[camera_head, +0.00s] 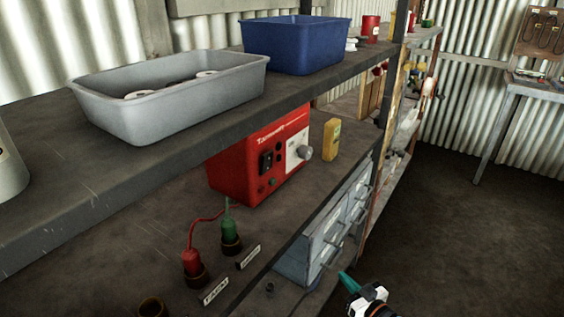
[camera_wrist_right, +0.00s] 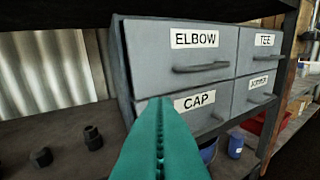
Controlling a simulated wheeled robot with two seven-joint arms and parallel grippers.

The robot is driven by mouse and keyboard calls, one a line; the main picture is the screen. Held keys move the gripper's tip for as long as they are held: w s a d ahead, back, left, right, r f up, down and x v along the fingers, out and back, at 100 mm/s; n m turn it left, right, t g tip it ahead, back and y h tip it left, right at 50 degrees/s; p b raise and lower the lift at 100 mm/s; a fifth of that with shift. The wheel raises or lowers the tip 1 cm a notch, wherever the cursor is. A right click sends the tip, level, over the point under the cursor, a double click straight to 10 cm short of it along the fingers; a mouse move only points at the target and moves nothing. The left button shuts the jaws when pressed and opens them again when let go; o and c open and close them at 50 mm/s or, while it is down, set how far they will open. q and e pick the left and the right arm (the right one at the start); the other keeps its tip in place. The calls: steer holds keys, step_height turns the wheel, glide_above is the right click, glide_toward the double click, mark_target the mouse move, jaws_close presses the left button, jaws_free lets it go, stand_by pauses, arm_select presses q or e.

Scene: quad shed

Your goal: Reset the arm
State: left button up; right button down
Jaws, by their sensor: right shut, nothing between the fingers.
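My right gripper (camera_head: 349,284) shows at the bottom of the head view, right of centre, with teal fingers and a white and black body. It is in front of the grey drawer cabinet (camera_head: 325,228). In the right wrist view its teal fingers (camera_wrist_right: 160,110) are together and empty, pointing at the cabinet (camera_wrist_right: 150,45). The drawers are labelled ELBOW, TEE and CAP; the fourth label is hard to read. All drawers look shut. I cannot tell whether the fingertips touch the cabinet. My left gripper is not in view.
The upper shelf holds a grey bin (camera_head: 160,105) and a blue bin (camera_head: 290,45). Below are a red power box (camera_head: 255,160), a yellow device (camera_head: 332,139), and red (camera_head: 192,262) and green (camera_head: 230,230) plugs in dark sockets. Open floor (camera_head: 450,220) lies right.

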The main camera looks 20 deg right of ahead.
steer(key=s+a+f+g+h+p, duration=0.15)
steer(key=s+f+g, duration=0.25)
steer(key=s+f, duration=0.5)
steer(key=s+a+f+g+h, duration=0.1)
steer(key=s+a+f+g, duration=0.4)
steer(key=f, duration=0.8)
steer(key=s+a+f+g, duration=0.2)
steer(key=s+a+f, duration=0.1)
steer(key=s, duration=0.5)
steer(key=s+a+f+n+g, duration=0.1)
steer(key=s+a+f+g, duration=0.2)
steer(key=s, duration=0.6)
steer(key=s+a+f+n+g+p, duration=0.1)
steer(key=s+a+f+g, duration=0.1)
steer(key=s+f, duration=0.3)
steer(key=s+a+y, duration=0.1)
steer(key=s, duration=0.2)
steer(key=shift+s+a+f, duration=0.2)
steer(key=shift+s+a, duration=0.05)
steer(key=shift+s, duration=0.1)
